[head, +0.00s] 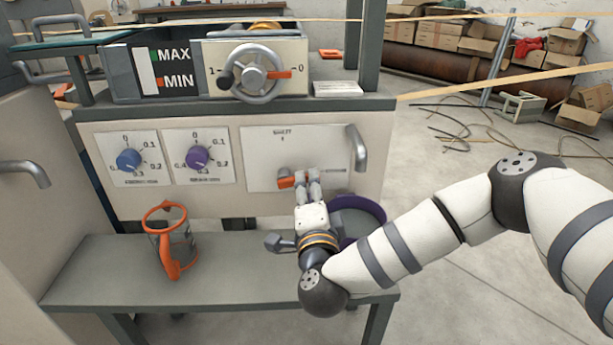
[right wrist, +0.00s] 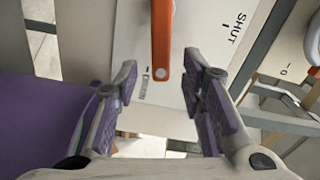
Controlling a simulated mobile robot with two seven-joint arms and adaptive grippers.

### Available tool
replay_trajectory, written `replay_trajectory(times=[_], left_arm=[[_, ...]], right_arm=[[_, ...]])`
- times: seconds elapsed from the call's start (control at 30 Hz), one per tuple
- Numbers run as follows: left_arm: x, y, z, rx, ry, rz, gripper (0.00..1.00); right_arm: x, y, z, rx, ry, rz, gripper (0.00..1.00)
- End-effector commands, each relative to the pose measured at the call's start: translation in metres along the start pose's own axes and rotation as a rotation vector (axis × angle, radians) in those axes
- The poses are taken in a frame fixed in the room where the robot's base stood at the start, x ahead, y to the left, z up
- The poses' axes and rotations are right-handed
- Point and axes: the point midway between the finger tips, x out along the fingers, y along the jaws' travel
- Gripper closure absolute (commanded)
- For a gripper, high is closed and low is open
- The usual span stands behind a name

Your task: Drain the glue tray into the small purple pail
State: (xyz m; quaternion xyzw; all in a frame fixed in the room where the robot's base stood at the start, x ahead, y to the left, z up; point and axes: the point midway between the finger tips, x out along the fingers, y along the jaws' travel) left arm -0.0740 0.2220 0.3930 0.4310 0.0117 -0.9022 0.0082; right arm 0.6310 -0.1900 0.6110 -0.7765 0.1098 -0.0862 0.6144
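The glue tray (head: 129,72), with a MAX/MIN gauge, sits on top of the bench housing. Below it, a panel carries an orange lever (head: 287,181), which also shows large in the right wrist view (right wrist: 162,45). A SHUT label is to the lever's right there; a smaller label near its tip is hard to read. The purple pail (head: 377,207) stands on the lower shelf, partly behind my right arm. My right gripper (head: 308,172) is at the panel, beside the lever. Its fingers (right wrist: 164,88) are spread either side of the lever's tip, without visible contact. My left gripper is out of view.
An orange-rimmed clear jug (head: 172,240) stands on the left of the lower shelf (head: 225,278). A blue knob (head: 129,160) and a purple knob (head: 196,158) are left of the lever. A handwheel (head: 259,72) is above; a grey handle (head: 357,148) is right of the panel.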

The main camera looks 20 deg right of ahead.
Motion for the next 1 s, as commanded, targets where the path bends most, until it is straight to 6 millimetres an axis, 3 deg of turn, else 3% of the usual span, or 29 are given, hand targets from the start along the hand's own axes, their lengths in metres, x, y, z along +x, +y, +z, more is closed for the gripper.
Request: replay_trajectory(times=[0.1,0.2,0.53,0.7,1.0], left_arm=[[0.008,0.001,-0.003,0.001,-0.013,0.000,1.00],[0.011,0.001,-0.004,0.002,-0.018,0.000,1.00],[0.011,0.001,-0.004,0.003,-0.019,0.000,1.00],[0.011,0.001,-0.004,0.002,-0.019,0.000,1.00],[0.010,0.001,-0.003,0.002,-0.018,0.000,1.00]], right_arm=[[0.025,0.003,0.000,-0.001,0.002,0.001,0.63],[0.038,0.002,0.001,-0.001,0.001,0.001,0.63],[0.045,-0.001,0.000,0.000,0.000,-0.001,0.63],[0.045,-0.001,0.000,0.000,0.000,-0.001,1.00],[0.045,-0.002,0.000,-0.006,0.000,-0.002,1.00]])
